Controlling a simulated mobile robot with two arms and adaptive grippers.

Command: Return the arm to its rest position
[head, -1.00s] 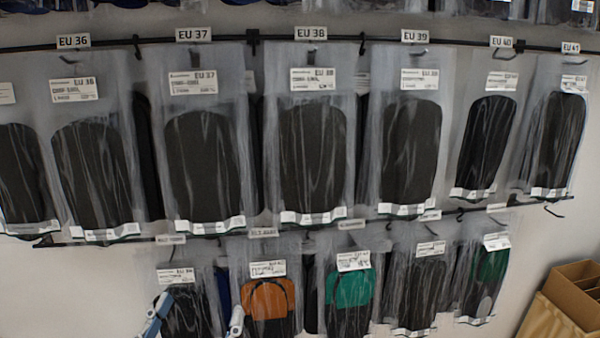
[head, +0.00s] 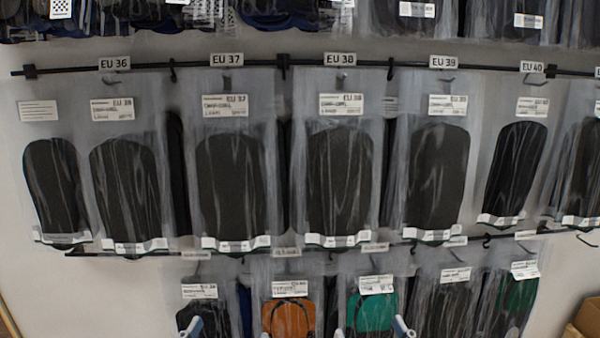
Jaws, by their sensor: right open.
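My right gripper (head: 403,328) shows at the bottom edge, right of centre, as a small pale-blue and white part. It is open and nothing shows in it. The rest of my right arm is below the picture. My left gripper (head: 192,326) shows as a similar small pale part at the bottom left. Too little of it is in view to tell its jaws. Both overlap the lower row of bagged insoles in the picture. I cannot tell how far they are from the bags.
A wall rack (head: 310,67) carries dark insoles in clear bags, labelled EU 36 to EU 40. Below hang bags with an orange insole (head: 287,320) and a green insole (head: 372,310). A cardboard box (head: 588,318) stands at the bottom right.

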